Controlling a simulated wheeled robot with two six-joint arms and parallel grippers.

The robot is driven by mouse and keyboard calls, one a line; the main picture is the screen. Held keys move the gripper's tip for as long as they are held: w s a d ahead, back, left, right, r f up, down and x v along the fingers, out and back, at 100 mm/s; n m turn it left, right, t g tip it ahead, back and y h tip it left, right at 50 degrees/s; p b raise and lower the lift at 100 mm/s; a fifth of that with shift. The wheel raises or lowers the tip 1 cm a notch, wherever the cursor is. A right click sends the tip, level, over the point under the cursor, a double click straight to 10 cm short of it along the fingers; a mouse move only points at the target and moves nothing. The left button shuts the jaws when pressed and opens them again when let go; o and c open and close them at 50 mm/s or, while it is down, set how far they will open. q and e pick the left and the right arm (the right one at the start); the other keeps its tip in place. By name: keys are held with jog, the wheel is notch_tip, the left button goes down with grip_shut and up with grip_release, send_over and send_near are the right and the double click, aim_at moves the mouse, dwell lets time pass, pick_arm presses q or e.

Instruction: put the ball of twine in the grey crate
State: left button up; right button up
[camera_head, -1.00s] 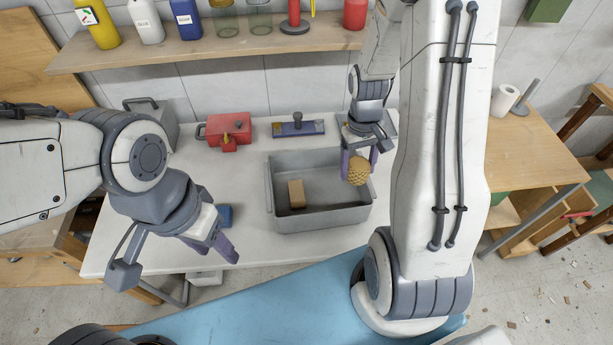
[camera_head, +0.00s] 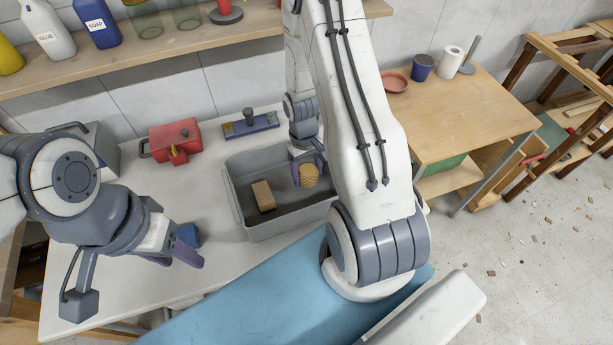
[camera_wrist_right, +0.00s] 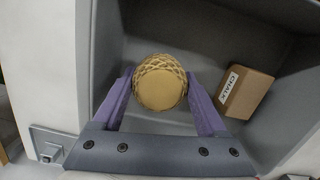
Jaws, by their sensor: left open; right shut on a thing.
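The ball of twine (camera_head: 307,176) is tan with a woven surface. It also shows in the right wrist view (camera_wrist_right: 159,84), between the purple fingers. My right gripper (camera_head: 308,168) is shut on it, inside the right part of the grey crate's opening. The grey crate (camera_head: 283,224) stands on the white table; its wall also shows in the right wrist view (camera_wrist_right: 105,50). Whether the twine touches the crate floor I cannot tell. My left gripper (camera_head: 188,247) is open and empty, left of the crate, over the table's front.
A brown chalk box (camera_head: 263,196) lies in the crate, and its label shows in the right wrist view (camera_wrist_right: 245,92).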

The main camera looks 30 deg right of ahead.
jog(key=shift+f, duration=1.2)
jog(key=shift+f, duration=0.1)
jog(key=o, duration=1.3)
